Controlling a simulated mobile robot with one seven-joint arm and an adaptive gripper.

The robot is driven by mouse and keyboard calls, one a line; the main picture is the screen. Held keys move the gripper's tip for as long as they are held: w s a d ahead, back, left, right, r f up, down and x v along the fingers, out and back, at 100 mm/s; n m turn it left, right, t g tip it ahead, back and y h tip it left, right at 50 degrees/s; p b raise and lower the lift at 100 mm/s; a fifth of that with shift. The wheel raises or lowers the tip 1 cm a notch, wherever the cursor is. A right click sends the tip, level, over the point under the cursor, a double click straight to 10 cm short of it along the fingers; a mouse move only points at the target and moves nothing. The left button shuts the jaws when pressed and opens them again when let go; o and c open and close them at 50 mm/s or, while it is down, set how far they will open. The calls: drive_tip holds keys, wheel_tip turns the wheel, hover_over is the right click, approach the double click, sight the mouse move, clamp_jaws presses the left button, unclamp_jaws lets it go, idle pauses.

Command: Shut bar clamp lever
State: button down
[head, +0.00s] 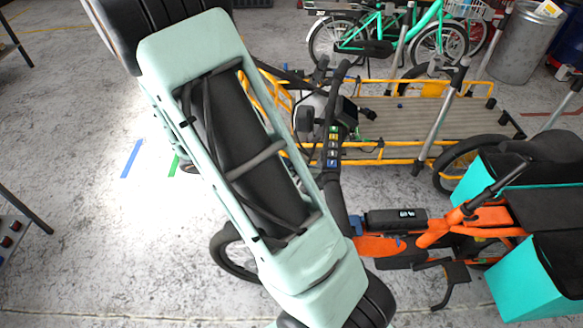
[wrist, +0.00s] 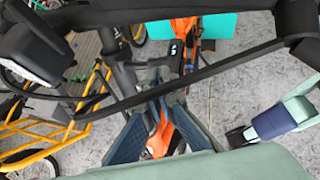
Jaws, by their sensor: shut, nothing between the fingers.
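The orange cargo bike (head: 432,232) stands at the lower right in the head view. Its black handlebar stem (head: 338,203) rises beside my arm. I cannot pick out the bar clamp lever for certain in either view. In the wrist view, a black bar (wrist: 215,68) crosses above my gripper, and a black stem (wrist: 121,70) stands left of the fingertips. My gripper (wrist: 157,93) is shut and empty, its dark blue fingers meeting at the tips. Orange frame shows between and behind the fingers. In the head view my pale green arm hides the gripper and the bike's front.
A yellow cargo bike (head: 385,158) with a slatted deck stands close behind. Teal bags (head: 525,272) hang on the orange bike's rear. Green bikes (head: 385,30) and a grey bin (head: 525,42) are at the back. The concrete floor at left is largely clear.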

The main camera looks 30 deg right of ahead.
drive_tip(key=shift+s+d+f, duration=0.15)
drive_tip(key=shift+d+f, duration=0.05)
drive_tip(key=shift+d, duration=0.45)
